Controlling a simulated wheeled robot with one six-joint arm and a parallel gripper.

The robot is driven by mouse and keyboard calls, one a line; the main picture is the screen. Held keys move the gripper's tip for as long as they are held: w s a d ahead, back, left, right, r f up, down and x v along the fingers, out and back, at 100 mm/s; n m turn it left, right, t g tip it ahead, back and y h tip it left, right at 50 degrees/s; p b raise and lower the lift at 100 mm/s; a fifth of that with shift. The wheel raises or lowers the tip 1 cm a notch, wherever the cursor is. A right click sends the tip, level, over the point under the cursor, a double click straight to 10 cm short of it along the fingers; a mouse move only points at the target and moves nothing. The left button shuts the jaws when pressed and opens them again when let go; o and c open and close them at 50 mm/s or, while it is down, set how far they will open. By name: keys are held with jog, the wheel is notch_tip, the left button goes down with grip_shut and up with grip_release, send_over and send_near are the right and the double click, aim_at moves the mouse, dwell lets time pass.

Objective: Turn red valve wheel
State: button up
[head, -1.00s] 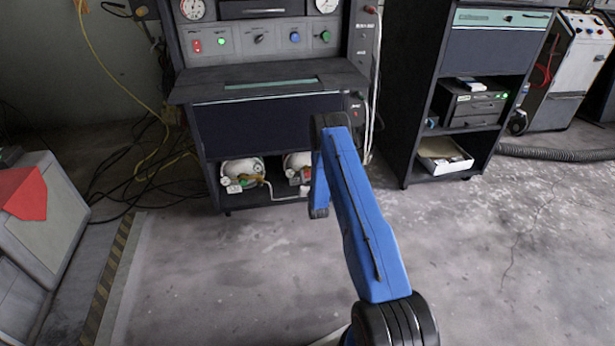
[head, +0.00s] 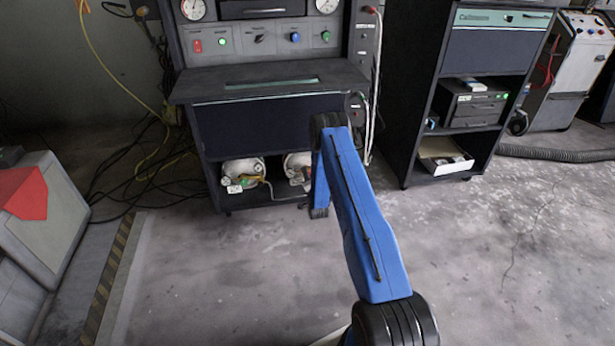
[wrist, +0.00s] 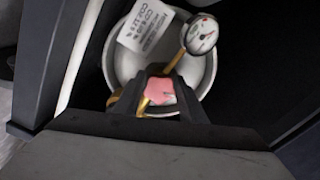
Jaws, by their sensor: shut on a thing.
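The valve wheel (wrist: 160,91) shows pinkish red in the wrist view, in front of a pale round gas cylinder (wrist: 128,62). My gripper (wrist: 157,88) is shut on the wheel, with one dark finger on each side of it. A brass pipe runs from behind the wheel up to a round white gauge (wrist: 202,35). In the head view my blue arm reaches toward the cabinet's lower shelf, and my gripper and the wheel cannot be made out there. The wheel's lower part is hidden by my gripper.
Two pale cylinders, a left one (head: 240,171) and a right one (head: 297,163), lie on the low shelf of the dark cabinet (head: 255,130). Dark shelf walls stand close on both sides in the wrist view. Open concrete floor (head: 230,270) lies in front.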

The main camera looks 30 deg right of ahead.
jog(key=shift+m, duration=1.2)
jog(key=o, duration=1)
jog(key=shift+s, duration=0.1)
jog(key=v, duration=1.7)
jog(key=shift+s, duration=0.15)
